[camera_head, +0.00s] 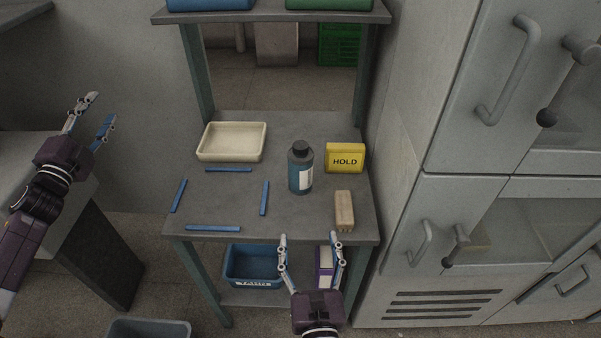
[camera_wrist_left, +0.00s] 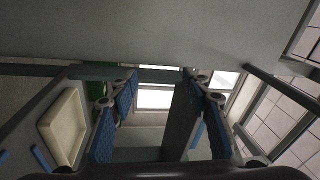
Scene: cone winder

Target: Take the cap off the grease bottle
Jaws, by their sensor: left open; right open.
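The grease bottle (camera_head: 300,172) stands upright on the grey table. It is dark blue-grey with a white label, and its black cap (camera_head: 300,147) is on top. My right gripper (camera_head: 310,238) is open and empty at the table's front edge, in front of the bottle and apart from it. My left gripper (camera_head: 100,110) is open and empty, well to the left of the table. In the left wrist view the left gripper's fingers (camera_wrist_left: 158,100) are spread with nothing between them. The bottle does not show in that view.
A cream tray (camera_head: 232,157) stands at the back left, also in the left wrist view (camera_wrist_left: 48,128). A yellow HOLD block (camera_head: 345,158) and a tan brush-like block (camera_head: 344,211) are right of the bottle. Several blue strips (camera_head: 213,228) lie left. A shelf (camera_head: 270,14) overhangs behind; cabinets (camera_head: 480,190) stand right.

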